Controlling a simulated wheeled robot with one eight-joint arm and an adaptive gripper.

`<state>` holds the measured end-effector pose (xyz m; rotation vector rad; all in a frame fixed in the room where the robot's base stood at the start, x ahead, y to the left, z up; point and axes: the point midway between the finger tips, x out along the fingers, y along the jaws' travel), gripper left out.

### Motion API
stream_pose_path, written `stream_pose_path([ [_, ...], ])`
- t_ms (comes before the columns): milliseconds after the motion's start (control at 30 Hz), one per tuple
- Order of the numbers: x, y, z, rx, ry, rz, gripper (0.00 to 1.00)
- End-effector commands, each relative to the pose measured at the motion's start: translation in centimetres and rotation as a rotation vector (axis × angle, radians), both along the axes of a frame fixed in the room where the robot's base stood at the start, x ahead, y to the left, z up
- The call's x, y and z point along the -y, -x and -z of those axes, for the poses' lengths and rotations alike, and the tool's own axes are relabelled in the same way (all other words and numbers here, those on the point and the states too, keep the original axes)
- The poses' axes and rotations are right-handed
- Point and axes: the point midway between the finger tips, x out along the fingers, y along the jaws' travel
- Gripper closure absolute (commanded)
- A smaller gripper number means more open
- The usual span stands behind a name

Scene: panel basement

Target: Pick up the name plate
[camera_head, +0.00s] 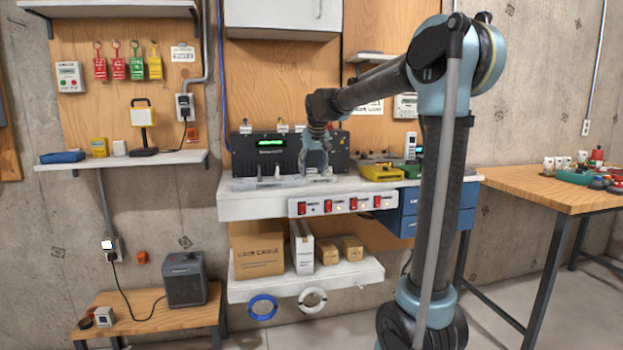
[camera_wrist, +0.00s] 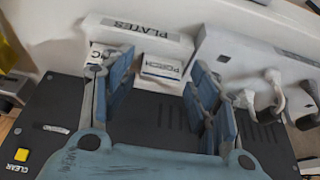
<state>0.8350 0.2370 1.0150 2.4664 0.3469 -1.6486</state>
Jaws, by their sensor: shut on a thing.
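In the wrist view, a small white name plate (camera_wrist: 161,68) with dark lettering that seems to read "PORCH" sits between the blue fingers of my gripper (camera_wrist: 160,88). Another white plate (camera_wrist: 95,58), ending in "C", is partly hidden by the left finger. In the head view my gripper (camera_head: 315,168) is low over the bench, in front of the black unit; the plate is too small to make out there.
The black unit (camera_head: 258,152) with a green display stands on the white bench (camera_head: 240,208). A yellow device (camera_head: 382,172) is to the right. In the wrist view, grey hook-like parts (camera_wrist: 270,100) stand right of the fingers, and a yellow button (camera_wrist: 22,154) marked "CLEAR" is at lower left.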

Motion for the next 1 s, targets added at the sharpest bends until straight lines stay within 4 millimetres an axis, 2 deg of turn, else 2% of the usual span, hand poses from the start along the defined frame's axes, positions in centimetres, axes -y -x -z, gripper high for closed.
stream_pose_path([
  [233,-0.2,0.0,0.1,0.0,-0.003,-0.001,0.6],
  [467,-0.2,0.0,0.1,0.0,-0.003,-0.001,0.74],
  [833,-0.1,0.0,-0.1,0.001,-0.001,-0.001,0.74],
  [1000,-0.1,0.0,-1.7,0.001,-0.001,0.0,0.74],
])
